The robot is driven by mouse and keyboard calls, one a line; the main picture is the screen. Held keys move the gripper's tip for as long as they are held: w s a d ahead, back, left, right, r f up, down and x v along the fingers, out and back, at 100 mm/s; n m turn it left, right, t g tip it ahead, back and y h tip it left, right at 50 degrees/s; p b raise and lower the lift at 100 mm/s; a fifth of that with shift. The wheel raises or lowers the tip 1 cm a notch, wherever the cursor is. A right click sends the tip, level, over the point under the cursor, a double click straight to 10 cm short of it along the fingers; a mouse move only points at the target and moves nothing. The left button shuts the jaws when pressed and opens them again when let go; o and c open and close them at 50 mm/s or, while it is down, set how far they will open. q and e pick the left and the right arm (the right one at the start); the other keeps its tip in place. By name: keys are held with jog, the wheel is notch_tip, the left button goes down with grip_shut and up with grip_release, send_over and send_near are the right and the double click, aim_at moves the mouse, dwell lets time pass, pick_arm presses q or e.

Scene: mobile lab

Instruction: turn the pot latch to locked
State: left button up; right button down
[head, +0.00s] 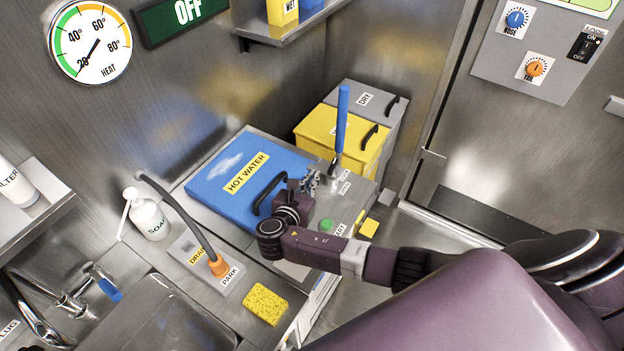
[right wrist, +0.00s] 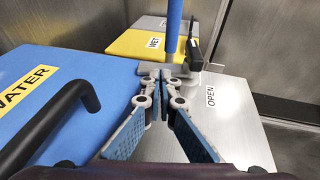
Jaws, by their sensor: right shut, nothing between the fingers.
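The pot is a steel box with a blue lid (head: 225,188) labelled HOT WATER and a black handle. Its latch (head: 342,122) is a lever with a long blue grip standing nearly upright on a metal pivot at the box's far right. Beside the pivot are a small label and an OPEN label (head: 344,188). In the right wrist view the blue grip (right wrist: 173,30) rises just beyond the fingertips. My right gripper (head: 312,180) is shut and empty, close in front of the latch base; contact is unclear. Its fingertips meet in the wrist view (right wrist: 161,76). My left gripper is out of view.
A yellow bin (head: 335,140) and a grey bin (head: 370,105) stand behind the latch. A green button (head: 326,226) is on the pot's steel top. A hose in an orange holder (head: 219,266), a soap bottle (head: 148,215) and a yellow sponge (head: 265,304) are nearer, by the sink.

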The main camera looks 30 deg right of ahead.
jog(key=shift+w+d+m+g+h+b, duration=0.3)
jog(key=shift+w+m+g+h+b, duration=0.2)
jog(key=shift+w+m+g, duration=0.15)
jog(key=shift+w+r+p, duration=0.15)
jog(key=shift+w+p, duration=0.1)
jog(key=shift+p, duration=0.1)
jog(key=shift+d, duration=0.1)
